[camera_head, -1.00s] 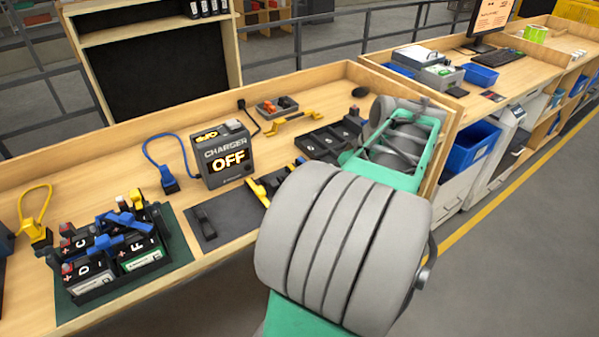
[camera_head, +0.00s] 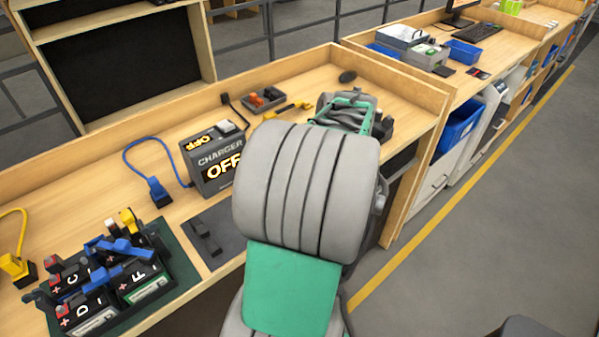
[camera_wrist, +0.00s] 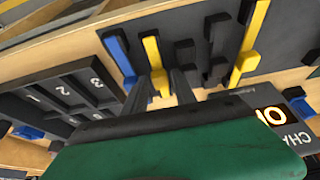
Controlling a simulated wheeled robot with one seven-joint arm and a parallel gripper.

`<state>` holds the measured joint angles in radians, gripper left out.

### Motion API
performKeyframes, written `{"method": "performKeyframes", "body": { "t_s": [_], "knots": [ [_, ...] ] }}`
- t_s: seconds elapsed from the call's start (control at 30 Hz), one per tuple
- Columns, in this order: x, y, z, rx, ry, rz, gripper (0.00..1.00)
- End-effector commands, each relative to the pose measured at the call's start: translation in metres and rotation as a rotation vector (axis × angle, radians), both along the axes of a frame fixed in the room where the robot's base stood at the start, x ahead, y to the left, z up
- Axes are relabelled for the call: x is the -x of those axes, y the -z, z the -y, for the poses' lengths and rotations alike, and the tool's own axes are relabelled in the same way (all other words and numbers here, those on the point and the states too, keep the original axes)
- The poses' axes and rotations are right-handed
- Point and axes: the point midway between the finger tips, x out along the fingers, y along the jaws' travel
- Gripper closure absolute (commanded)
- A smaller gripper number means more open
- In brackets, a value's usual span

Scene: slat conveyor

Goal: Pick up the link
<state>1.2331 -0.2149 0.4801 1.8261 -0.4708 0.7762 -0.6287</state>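Several upright link-like bars stand on a dark board in the wrist view: a blue bar (camera_wrist: 116,52), a yellow bar (camera_wrist: 152,52), small black pieces (camera_wrist: 216,40) and a second yellow bar (camera_wrist: 252,42). I cannot tell which one the task calls the link. My gripper (camera_wrist: 160,88) shows as two dark fingers set apart, pointing at the first yellow bar. The lower end of that bar appears between the fingertips; contact cannot be told. In the head view my arm hides the gripper and these bars.
The charger (camera_head: 212,155) reads OFF. A numbered dark tray (camera_wrist: 65,97) lies beside the bars. A battery holder (camera_head: 110,275) stands at the left on the bench, near a blue cable plug (camera_head: 159,192). A grey mat (camera_head: 222,240) with a black bar lies at the bench's front.

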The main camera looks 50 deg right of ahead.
Motion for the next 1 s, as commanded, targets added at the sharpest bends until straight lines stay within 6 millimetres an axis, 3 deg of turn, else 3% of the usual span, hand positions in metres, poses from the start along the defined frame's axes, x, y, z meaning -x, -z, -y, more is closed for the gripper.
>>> {"method": "performKeyframes", "body": {
  "t_s": [0.1, 0.33, 0.73, 1.0],
  "knots": [
    [-0.006, 0.014, 0.001, -0.002, -0.002, -0.001, 0.67],
    [-0.007, 0.016, 0.001, 0.001, -0.003, 0.0, 0.67],
    [-0.008, 0.016, 0.0, 0.001, -0.004, 0.0, 1.0],
    [-0.008, 0.016, 0.0, 0.002, -0.004, 0.001, 1.0]
  ]
}}
